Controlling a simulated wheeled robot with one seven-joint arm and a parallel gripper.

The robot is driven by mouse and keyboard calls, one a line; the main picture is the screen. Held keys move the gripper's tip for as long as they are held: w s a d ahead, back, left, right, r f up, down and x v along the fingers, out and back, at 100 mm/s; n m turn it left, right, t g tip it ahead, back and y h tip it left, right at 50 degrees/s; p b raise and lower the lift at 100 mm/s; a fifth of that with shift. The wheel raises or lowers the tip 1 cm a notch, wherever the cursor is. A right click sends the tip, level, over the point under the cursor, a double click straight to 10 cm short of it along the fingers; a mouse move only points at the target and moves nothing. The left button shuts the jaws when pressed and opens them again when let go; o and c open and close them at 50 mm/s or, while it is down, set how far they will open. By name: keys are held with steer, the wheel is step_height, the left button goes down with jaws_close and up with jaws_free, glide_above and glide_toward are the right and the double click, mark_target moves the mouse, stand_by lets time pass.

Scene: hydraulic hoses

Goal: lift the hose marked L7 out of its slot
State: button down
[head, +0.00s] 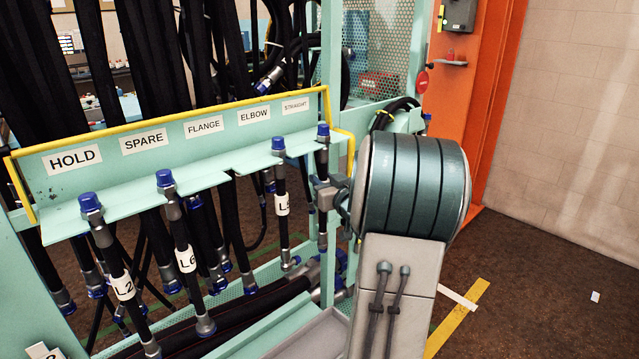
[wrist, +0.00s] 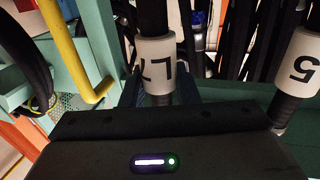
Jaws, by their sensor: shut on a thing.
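The hose marked L7 has a white sleeve, seen upside down in the wrist view (wrist: 158,66). In the head view I take it to be the rightmost black hose (head: 322,162), with a blue cap, hanging upright at the right end of the teal rack shelf (head: 225,172), below the STRAIGHT sign. Its cap is at the shelf's front edge. My gripper (head: 322,194) is shut on this hose below the cap. In the wrist view its dark jaws (wrist: 160,93) stand on both sides of the hose by the sleeve. The label is hidden in the head view.
The hose marked 5 (wrist: 303,62) hangs close beside it; it also shows in the head view (head: 281,190). Hoses L6 (head: 186,258) and L2 (head: 122,286) hang further left. A yellow rail (head: 349,150) edges the rack's right end. Open floor (head: 560,290) lies right.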

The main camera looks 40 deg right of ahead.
steer(key=s+d+b, duration=0.1)
steer(key=s, duration=1.5)
steer(key=shift+s+d, duration=0.15)
steer(key=shift+s, duration=0.25)
steer(key=shift+w, duration=0.1)
